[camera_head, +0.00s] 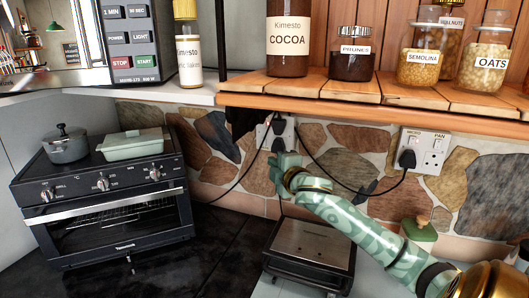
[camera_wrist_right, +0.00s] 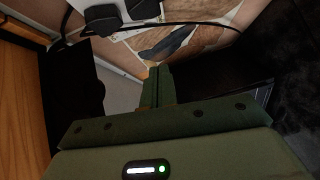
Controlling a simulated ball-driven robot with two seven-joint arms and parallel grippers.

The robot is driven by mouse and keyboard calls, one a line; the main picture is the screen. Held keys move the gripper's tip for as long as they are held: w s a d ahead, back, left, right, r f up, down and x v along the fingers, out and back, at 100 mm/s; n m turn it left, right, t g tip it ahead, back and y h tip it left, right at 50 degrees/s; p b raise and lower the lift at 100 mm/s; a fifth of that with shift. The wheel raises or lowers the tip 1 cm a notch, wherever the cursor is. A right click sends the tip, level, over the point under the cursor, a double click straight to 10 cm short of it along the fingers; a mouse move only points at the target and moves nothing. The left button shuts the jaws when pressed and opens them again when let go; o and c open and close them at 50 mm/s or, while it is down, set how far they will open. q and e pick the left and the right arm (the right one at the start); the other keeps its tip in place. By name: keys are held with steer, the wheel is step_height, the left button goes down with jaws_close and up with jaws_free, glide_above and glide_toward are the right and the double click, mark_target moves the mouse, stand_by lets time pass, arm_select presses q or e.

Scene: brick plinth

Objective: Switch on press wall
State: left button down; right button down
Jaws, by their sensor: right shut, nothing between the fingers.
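A white double wall socket (camera_head: 264,134) with black plugs sits on the stone wall below the wooden shelf. It also shows at the top of the right wrist view, with two black plugs (camera_wrist_right: 103,18). My right gripper (camera_head: 279,160) is just below this socket, its fingers shut and empty. In the right wrist view the shut fingertips (camera_wrist_right: 157,71) point toward the wall below the plugs, apart from them in the picture. The socket's switches and labels are too small or hidden to read. My left gripper is not in view.
A second socket (camera_head: 437,143), labelled MICRO and PAN, has one black plug. Black cables hang along the wall. The wooden shelf (camera_head: 350,94) with jars overhangs the sockets. A mini oven (camera_head: 110,205) stands at left and a green-lidded item (camera_head: 420,230) at right.

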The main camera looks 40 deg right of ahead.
steer(key=b, duration=0.1)
glide_toward(261, 145)
steer(key=w+a, duration=0.2)
steer(key=w, duration=0.2)
steer(key=d, duration=0.1)
steer(key=w+d, duration=0.2)
steer(key=shift+d+f, duration=0.25)
steer(key=shift+f, duration=0.1)
steer(key=shift+b, duration=0.3)
steer(key=shift+d+f+b, duration=0.15)
steer(key=shift+f+b, duration=0.1)
steer(key=shift+b, duration=0.2)
steer(key=shift+r, duration=0.25)
